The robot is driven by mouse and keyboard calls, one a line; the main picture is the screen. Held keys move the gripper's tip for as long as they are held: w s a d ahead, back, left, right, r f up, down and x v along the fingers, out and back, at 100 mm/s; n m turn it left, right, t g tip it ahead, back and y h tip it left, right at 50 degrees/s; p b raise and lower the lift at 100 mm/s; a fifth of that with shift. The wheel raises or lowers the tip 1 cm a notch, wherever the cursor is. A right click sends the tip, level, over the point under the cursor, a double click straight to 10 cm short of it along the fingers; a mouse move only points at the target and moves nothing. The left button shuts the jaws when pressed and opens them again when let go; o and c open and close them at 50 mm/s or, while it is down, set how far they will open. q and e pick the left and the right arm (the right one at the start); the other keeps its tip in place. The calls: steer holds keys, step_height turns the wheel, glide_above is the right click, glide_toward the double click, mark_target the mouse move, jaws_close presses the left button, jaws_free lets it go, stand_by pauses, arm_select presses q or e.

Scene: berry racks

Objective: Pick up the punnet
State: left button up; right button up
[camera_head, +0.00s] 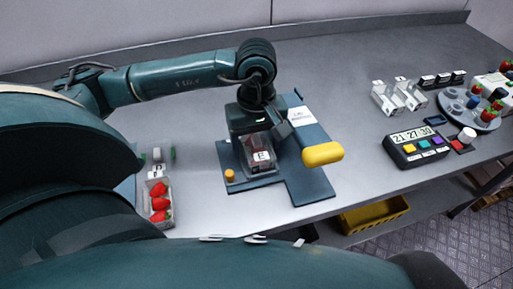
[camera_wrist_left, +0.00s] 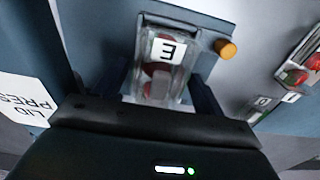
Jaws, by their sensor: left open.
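A clear punnet (camera_head: 262,167) with red contents and a white label marked E sits on the blue base of the lid press (camera_head: 309,187). In the left wrist view the punnet (camera_wrist_left: 163,65) lies between the two dark fingers. My left gripper (camera_head: 252,140) is open, pointing down at the punnet, with a finger on either side of it. I cannot tell whether the fingers touch it. The gripper hides part of the punnet. A second punnet (camera_head: 160,204) with strawberries and a P label stands at the left. My right gripper is not in view.
The press has a yellow handle (camera_head: 323,154) to the right of the punnet and an orange knob (camera_head: 230,175) at its front left. A timer box (camera_head: 416,146) and a round tray (camera_head: 468,117) stand at the right. A yellow crate (camera_head: 374,214) is below the bench. The bench's back middle is clear.

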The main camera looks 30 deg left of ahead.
arm_select(q)
steer(key=shift+f, duration=0.1)
steer(key=c, duration=0.9)
